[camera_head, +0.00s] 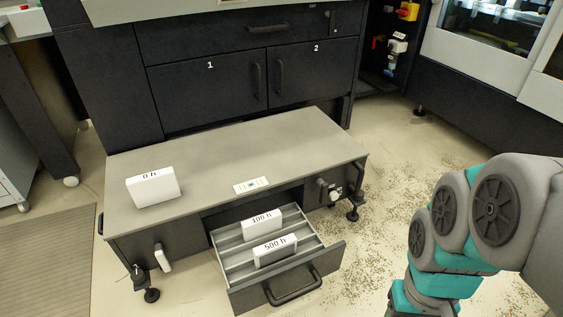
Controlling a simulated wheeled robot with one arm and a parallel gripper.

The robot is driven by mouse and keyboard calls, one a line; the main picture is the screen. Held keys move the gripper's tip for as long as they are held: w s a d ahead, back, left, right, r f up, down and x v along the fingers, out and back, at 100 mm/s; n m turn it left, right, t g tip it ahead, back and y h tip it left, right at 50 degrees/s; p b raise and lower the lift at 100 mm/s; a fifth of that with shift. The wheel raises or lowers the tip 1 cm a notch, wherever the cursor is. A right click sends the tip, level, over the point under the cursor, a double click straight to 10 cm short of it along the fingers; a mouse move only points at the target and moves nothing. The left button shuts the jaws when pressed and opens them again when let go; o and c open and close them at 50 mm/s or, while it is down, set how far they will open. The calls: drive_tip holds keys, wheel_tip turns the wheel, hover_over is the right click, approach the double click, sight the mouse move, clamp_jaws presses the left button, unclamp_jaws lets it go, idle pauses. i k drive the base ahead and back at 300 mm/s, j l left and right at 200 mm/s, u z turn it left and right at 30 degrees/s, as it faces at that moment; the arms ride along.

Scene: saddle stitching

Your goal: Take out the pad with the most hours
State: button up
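A white pad marked "500 h" (275,253) stands in the front part of the open drawer (330,247). A white pad marked "100 h" (262,226) stands behind it in the same drawer. A white pad marked "0 h" (153,190) sits on the left of the low grey bench top. My arm shows at the right, but my gripper is out of the picture.
The drawer is pulled out from the low bench (215,170) and has a dark handle (293,288) on its front. A small white card (251,185) lies on the bench top. Dark cabinet doors numbered 1 (210,92) and 2 (314,73) are behind. Small debris litters the floor at right.

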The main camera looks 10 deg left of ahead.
sight(266, 255)
drive_tip(key=j+u, duration=0.1)
drive_tip(key=u, duration=0.3)
drive_tip(key=j+u, duration=0.15)
drive_tip(key=u, duration=0.25)
drive_tip(key=j+u, duration=0.15)
drive_tip(key=u, duration=0.25)
drive_tip(key=j+u, duration=0.2)
drive_tip(key=u, duration=0.2)
drive_tip(key=k, duration=0.05)
